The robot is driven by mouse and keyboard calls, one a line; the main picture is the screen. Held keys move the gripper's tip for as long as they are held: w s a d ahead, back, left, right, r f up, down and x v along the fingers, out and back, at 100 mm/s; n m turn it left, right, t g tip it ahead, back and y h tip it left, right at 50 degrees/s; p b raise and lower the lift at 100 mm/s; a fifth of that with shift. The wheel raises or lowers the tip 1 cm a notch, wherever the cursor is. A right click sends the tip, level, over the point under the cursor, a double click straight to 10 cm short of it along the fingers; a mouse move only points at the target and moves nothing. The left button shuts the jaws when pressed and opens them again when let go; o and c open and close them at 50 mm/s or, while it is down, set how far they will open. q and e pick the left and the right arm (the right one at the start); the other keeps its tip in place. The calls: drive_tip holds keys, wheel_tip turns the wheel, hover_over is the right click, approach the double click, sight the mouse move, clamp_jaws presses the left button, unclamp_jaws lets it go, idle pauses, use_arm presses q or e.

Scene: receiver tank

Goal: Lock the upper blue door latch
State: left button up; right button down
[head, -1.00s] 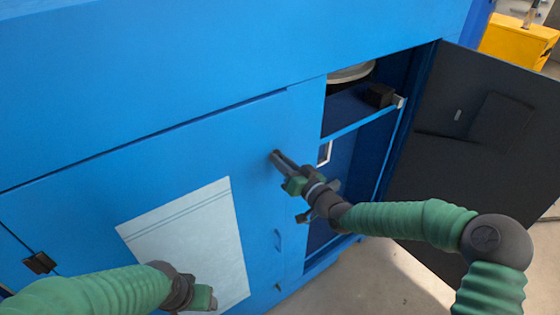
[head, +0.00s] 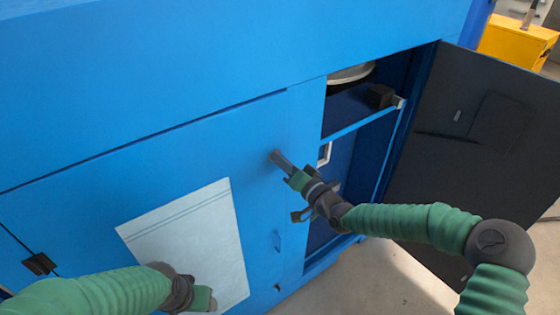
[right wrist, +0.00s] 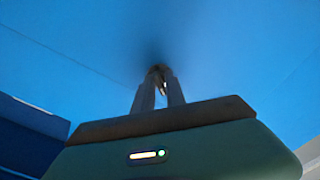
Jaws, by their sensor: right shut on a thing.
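The upper blue door latch (right wrist: 160,69) is a small dark piece on the blue door (head: 150,170), near the door's right edge and mostly hidden by my fingers. My right gripper (head: 277,158) is at the door face with its fingers shut on the latch; the wrist view shows both fingertips on either side of it. Whether the latch is locked cannot be told. The blue door looks flush with the panel beside it. My left gripper (head: 205,299) is low in front of the door by the white sheet, touching no latch; its jaws are not clear.
A dark door (head: 450,150) stands wide open at the right, beside an open compartment with a shelf (head: 350,132). A white sheet (head: 185,235) is on the blue door. A lower latch recess (head: 277,240) sits below the gripper. A yellow box (head: 515,40) stands at the back right.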

drive_tip(key=shift+d, duration=0.1)
idle(0.6)
drive_tip(key=c, duration=1.5)
unclamp_jaws()
drive_tip(key=shift+d, duration=0.1)
drive_tip(key=shift+c, duration=0.2)
drive_tip(key=shift+d, duration=0.1)
drive_tip(key=b+v, duration=0.2)
drive_tip(key=v, duration=1.5)
drive_tip(key=shift+w, duration=0.1)
